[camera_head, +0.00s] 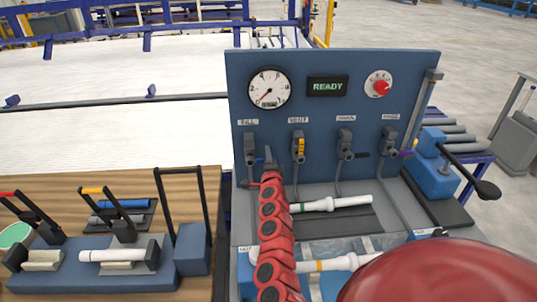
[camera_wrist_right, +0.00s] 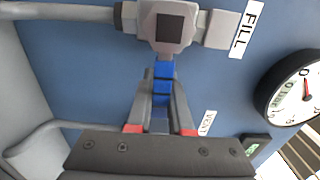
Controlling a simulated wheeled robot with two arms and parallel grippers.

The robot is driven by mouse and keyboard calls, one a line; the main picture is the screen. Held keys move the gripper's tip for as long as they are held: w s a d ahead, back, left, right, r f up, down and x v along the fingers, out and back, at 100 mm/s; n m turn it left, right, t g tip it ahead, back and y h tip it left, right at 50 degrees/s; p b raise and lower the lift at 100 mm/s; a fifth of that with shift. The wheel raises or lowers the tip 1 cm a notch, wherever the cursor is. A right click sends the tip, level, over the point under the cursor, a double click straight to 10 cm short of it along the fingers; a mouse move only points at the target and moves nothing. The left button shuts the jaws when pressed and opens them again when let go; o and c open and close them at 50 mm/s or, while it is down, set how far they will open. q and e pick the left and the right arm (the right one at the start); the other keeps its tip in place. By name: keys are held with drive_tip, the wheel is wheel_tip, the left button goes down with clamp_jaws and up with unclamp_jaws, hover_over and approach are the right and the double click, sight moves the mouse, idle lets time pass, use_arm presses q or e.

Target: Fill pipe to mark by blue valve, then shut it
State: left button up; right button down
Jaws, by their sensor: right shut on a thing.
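A blue panel (camera_head: 330,65) carries a row of valves. The blue-handled FILL valve (camera_head: 250,150) is at the left end. My right gripper (camera_head: 269,158) is at this valve. In the right wrist view my right gripper (camera_wrist_right: 162,100) is shut on the blue handle (camera_wrist_right: 164,74), which reaches from the grey valve body down between the fingers. The round gauge (camera_head: 270,88) has a red needle pointing lower left. A white pipe with a green band (camera_head: 325,204) lies on the bench below the panel. My left gripper is not in view.
Valves with yellow (camera_head: 299,148), black (camera_head: 346,146) and purple (camera_head: 390,143) handles stand to the right. A display (camera_head: 328,86) reads READY, beside a red knob (camera_head: 381,87). A blue pump (camera_head: 434,165) with a black lever is at right. A white pipe (camera_head: 115,255) lies in a clamp at left.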

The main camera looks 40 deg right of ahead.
drive_tip(key=shift+f, duration=0.1)
idle(0.5)
drive_tip(key=c, duration=0.8)
unclamp_jaws()
drive_tip(key=shift+w, duration=0.1)
drive_tip(key=shift+a, duration=0.1)
drive_tip(key=shift+m, duration=0.3)
drive_tip(key=shift+d+b+v, duration=0.2)
drive_tip(key=shift+b+v, duration=1.55)
drive_tip(key=shift+v, duration=6.95)
